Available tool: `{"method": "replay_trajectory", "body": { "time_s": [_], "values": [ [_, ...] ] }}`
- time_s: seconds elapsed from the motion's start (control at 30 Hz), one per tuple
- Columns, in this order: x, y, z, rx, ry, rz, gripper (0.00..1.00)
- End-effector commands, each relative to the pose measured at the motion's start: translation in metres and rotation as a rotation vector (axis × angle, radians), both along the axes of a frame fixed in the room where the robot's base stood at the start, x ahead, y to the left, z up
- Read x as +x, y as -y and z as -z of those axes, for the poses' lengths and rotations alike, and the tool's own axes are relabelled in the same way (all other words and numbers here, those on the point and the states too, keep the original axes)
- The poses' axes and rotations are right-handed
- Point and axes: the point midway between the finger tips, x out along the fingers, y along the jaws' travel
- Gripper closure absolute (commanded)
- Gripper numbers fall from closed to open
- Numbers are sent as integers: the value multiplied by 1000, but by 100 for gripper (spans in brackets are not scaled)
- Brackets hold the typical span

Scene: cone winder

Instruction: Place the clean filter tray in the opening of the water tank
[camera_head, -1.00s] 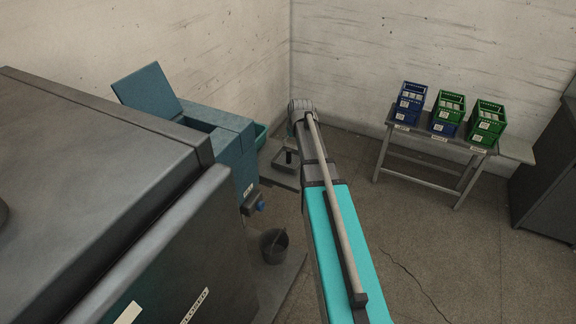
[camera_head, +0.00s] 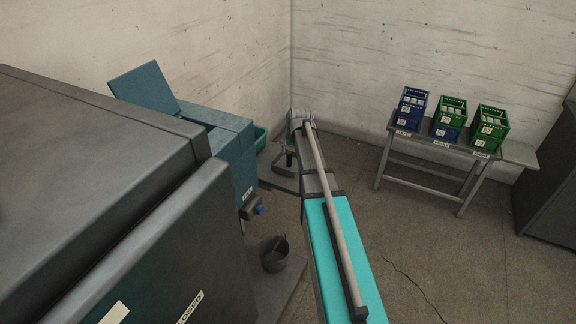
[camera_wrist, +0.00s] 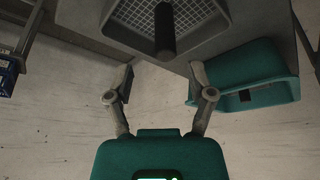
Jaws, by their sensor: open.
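The water tank (camera_head: 233,150) is the blue box at left in the head view, its lid (camera_head: 146,84) raised and its top opening (camera_head: 203,121) showing dark. A filter tray (camera_wrist: 205,14) with a pale mesh and an upright dark handle (camera_wrist: 165,32) is at the top of the wrist view, on a grey stand. My gripper (camera_wrist: 158,76) is open and empty, its two fingers spread to either side of the handle's line and apart from it. In the head view my arm hides most of the tray's area and the gripper.
A teal bin (camera_wrist: 248,76) is close to the right finger in the wrist view. A bucket (camera_head: 275,254) stands on the floor by the tank. A table (camera_head: 432,148) with blue and green crates (camera_head: 449,117) stands at right. A dark machine fills the left foreground.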

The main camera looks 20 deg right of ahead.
Motion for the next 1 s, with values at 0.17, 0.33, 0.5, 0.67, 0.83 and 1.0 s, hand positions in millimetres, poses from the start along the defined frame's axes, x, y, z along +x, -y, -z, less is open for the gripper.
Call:
{"method": "replay_trajectory", "body": {
  "time_s": [0.17, 0.33, 0.5, 0.67, 0.83, 1.0],
  "values": [
    [1, 0, 5, 0, 0, 0, 30],
    [5, -2, 16, 0, 0, 1, 30],
    [9, -3, 30, 0, 0, 1, 30],
    [14, -3, 42, 0, 0, 1, 30],
    [17, -3, 49, 0, 0, 1, 30],
    [18, -3, 49, 0, 0, 1, 30]
  ]
}}
